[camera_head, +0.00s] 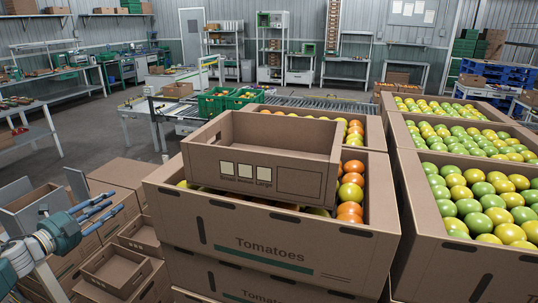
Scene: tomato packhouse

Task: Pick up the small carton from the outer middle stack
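My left gripper (115,202) is at the lower left, with blue-grey fingers spread apart and nothing between them. It hangs above and in front of stacks of small brown cartons. An open, empty small carton (115,270) tops a low stack just below and right of the gripper. Another small carton (140,236) lies behind it, partly hidden. A closed-looking taller carton stack (125,172) stands behind the gripper. I cannot tell which stack is the outer middle one. A larger empty carton marked Small, Medium, Large (262,172) rests on a tomato carton. My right gripper is out of view.
Large cartons marked Tomatoes (270,246) fill the centre, stacked and holding orange and yellow tomatoes. More cartons of green tomatoes (465,262) stand at right. Green crates (215,105) sit by a roller conveyor (320,103) behind. Grey floor (80,130) is clear at left.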

